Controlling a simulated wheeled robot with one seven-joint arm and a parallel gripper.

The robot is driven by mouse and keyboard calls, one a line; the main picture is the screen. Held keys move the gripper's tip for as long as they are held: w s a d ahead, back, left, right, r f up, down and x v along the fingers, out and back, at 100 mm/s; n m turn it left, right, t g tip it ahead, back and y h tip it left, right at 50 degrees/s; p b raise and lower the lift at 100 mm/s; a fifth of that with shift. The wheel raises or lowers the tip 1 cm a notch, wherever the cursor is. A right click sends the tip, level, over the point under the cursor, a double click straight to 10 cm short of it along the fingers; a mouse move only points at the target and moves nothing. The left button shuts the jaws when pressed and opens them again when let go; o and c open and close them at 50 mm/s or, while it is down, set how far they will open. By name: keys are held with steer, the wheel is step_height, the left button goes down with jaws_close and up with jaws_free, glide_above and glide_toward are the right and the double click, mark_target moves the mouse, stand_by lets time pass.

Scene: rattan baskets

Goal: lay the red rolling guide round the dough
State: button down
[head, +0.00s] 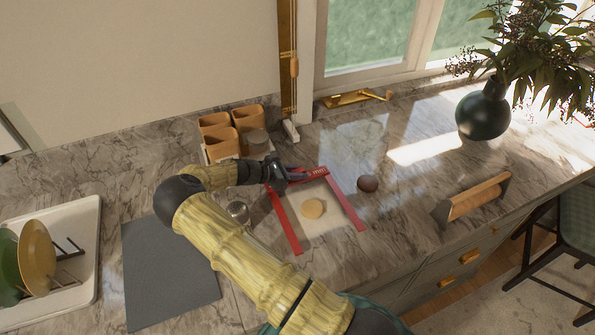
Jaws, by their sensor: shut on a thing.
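The red rolling guide (347,206) is a U-shaped frame with a lettered crossbar at the back and two arms pointing toward the front. The round, pale dough (313,208) lies on a light board or sheet (320,228) and shows between the guide's two arms. My gripper (293,174) is shut on the guide at the back left, by its crossbar. I cannot tell whether the guide touches the surface or is held slightly above it. My arm comes from the front and covers part of the counter left of the guide.
A dark brown ball (367,183) sits close to the guide's right side. A small metal bowl (238,211) is at its left. Orange containers (215,137) stand behind left. A grey mat (165,275) lies left.

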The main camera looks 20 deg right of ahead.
steer(key=shift+f, duration=0.35)
steer(key=shift+f+b, duration=0.25)
steer(key=shift+b, duration=0.15)
steer(key=c, duration=1.3)
jaws_free()
steer(key=shift+r, duration=0.1)
steer(key=shift+r, duration=0.25)
steer(key=b+v, duration=0.1)
steer(key=v, duration=0.3)
steer(key=b+v, duration=0.1)
steer(key=v, duration=0.3)
steer(key=b+v, duration=0.1)
steer(key=v, duration=0.3)
steer(key=shift+r, duration=0.3)
